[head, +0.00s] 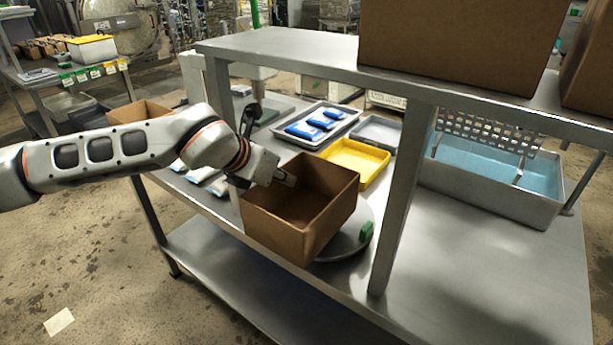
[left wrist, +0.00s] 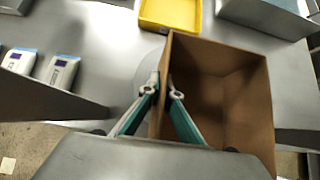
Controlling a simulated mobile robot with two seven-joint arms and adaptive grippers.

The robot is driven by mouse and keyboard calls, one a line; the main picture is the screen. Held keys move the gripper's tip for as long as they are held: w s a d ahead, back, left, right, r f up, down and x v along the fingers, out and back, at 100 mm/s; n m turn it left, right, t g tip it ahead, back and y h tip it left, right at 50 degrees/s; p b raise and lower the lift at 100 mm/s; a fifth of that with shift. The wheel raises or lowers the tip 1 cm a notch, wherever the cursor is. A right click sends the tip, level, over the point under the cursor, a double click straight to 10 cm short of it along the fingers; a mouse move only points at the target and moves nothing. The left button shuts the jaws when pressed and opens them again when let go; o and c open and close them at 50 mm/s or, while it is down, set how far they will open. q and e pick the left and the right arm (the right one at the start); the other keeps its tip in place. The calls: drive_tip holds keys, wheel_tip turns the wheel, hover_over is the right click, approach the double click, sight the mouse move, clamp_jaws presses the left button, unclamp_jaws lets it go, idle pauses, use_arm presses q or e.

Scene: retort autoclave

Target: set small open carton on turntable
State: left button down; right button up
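The small open carton (head: 281,228) is brown, empty and upright, with its open top facing up. It is over the grey round turntable (head: 349,245), hiding most of it; I cannot tell whether it rests on the disc or hangs just above it. The turntable has a green block (head: 366,231) at its right rim. My left gripper (head: 290,180) is at the carton's back wall. In the left wrist view the gripper (left wrist: 163,86) has one finger outside and one inside the carton (left wrist: 247,107), closed on the wall. My right gripper is not in view.
A shelf post (head: 404,200) stands just right of the turntable. A yellow tray (head: 357,160) and a grey tray with blue packs (head: 314,124) lie behind. White pouches (head: 196,174) lie left of the carton. A large box (head: 455,40) sits on the upper shelf. The front-right tabletop is clear.

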sight(304, 174)
use_arm(q)
drive_tip(key=w+d, duration=0.4)
drive_tip(key=w, duration=0.1)
drive_tip(key=shift+w+d, duration=0.2)
drive_tip(key=shift+w, duration=0.15)
drive_tip(key=shift+w+d, duration=0.1)
drive_tip(key=shift+f, duration=1.75)
drive_tip(key=shift+f, duration=0.15)
drive_tip(key=c, duration=2.3)
unclamp_jaws()
